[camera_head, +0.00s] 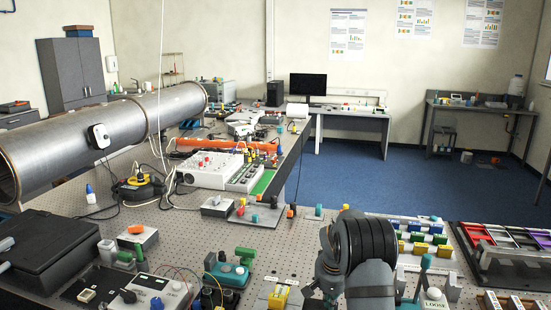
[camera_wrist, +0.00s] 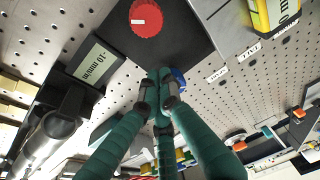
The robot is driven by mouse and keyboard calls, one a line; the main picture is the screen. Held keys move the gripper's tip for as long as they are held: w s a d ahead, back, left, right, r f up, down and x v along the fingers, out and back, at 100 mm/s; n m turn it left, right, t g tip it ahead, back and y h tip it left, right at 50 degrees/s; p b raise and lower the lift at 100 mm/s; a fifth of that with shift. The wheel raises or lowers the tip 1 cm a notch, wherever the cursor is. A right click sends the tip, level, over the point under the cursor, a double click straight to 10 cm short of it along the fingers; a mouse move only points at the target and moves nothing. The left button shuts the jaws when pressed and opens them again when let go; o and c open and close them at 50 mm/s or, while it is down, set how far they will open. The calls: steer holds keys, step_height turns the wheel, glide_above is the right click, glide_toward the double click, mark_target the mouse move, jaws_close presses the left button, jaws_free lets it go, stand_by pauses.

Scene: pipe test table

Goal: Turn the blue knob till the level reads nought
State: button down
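The blue knob (camera_wrist: 179,76) shows in the wrist view, partly hidden behind my gripper's fingertips, at the lower corner of a dark plate (camera_wrist: 182,42). My gripper (camera_wrist: 161,88) has teal fingers that converge at the knob. I cannot tell whether they grip it or only stand beside it. A small level display (camera_wrist: 95,61) to the left reads about -10 mm/m, seen at a slant. In the head view my dark wrist hides the fingertips, and I cannot make out the blue knob there.
A red knob (camera_wrist: 145,18) with a white mark sits on the same plate. A yellow instrument (camera_wrist: 270,14) with a partly cut-off display is at the upper right, near labels reading TILT. A perforated bench (camera_head: 180,238) carries many small fixtures close around my arm.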

steer(key=shift+s+d+f, duration=0.2)
steer(key=shift+s+f, duration=0.05)
steer(key=shift+f, duration=0.1)
steer(key=shift+s+b, duration=0.15)
steer(key=shift+b, duration=0.3)
step_height(320, 180, up, 6)
steer(key=p, duration=0.4)
steer(key=shift+a+r, duration=0.2)
steer(key=shift+a, duration=0.1)
